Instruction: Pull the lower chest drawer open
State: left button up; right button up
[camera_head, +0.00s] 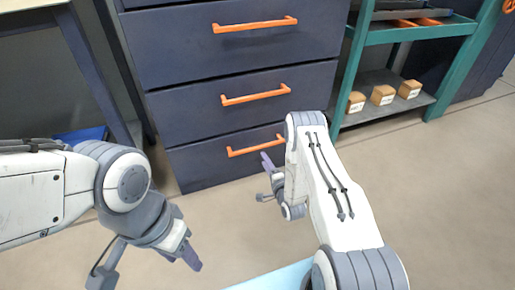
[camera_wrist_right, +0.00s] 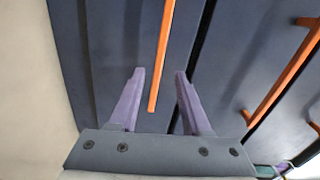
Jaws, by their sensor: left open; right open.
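The dark blue chest (camera_head: 235,62) stands ahead in the head view. Its lower drawer (camera_head: 205,165) has an orange bar handle (camera_head: 245,149) and looks flush with the front. My right gripper (camera_head: 268,163) is at the right end of this handle, partly hidden by my arm. In the right wrist view the open right gripper (camera_wrist_right: 159,73) has its two purple fingers on either side of the lower handle (camera_wrist_right: 161,55), with gaps on both sides and nothing gripped. My left gripper (camera_head: 193,258) is open and empty, low over the floor, away from the chest.
The middle drawer's handle (camera_head: 256,94) and an upper handle (camera_head: 255,25) are above. A green shelf rack (camera_head: 420,33) with several small boxes (camera_head: 383,95) stands right of the chest. A dark frame (camera_head: 92,75) stands left. The floor (camera_head: 440,180) before the chest is clear.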

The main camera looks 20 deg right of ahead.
aim_at(258, 148)
jog(key=shift+m+t, duration=0.4)
jog(key=shift+m, duration=0.1)
jog(key=w+b, duration=0.2)
jog(key=w, duration=0.1)
jog(key=w+b, duration=0.2)
jog(key=w, duration=0.1)
jog(key=w+b, duration=0.1)
jog(key=w, duration=0.2)
jog(key=shift+w+a+f+b, duration=0.2)
jog(key=shift+f+b, duration=0.1)
jog(key=shift+b, duration=0.1)
jog(key=shift+d, duration=0.1)
grip_shut()
dwell(0.5)
